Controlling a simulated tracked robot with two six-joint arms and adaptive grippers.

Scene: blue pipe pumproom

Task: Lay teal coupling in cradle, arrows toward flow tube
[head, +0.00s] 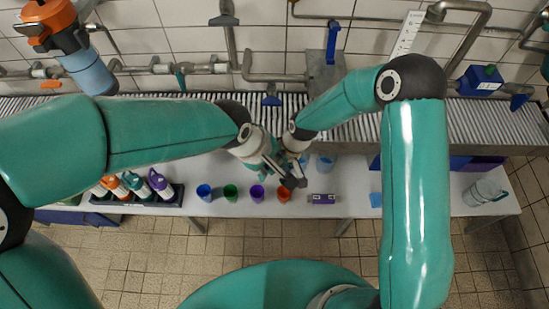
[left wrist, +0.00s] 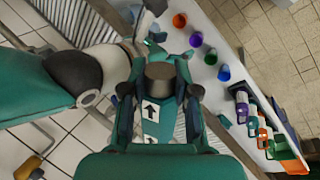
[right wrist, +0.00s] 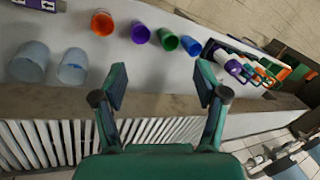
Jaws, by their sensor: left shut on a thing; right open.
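My left gripper (left wrist: 160,82) is shut on a part with a grey-brown round end and a white label with black arrows (left wrist: 150,112), seen between its fingers in the left wrist view. The arrows point up in that picture. In the head view, the left gripper (head: 270,165) is above the table beside my right gripper (head: 294,165), and the two overlap. In the right wrist view, the right gripper (right wrist: 160,85) is open and empty.
Blue, green, purple and orange cups (head: 230,192) stand in a row on the white table (head: 345,185). A purple block with a white label (head: 322,198) lies to their right. The roller conveyor (head: 360,128) and pipes lie behind.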

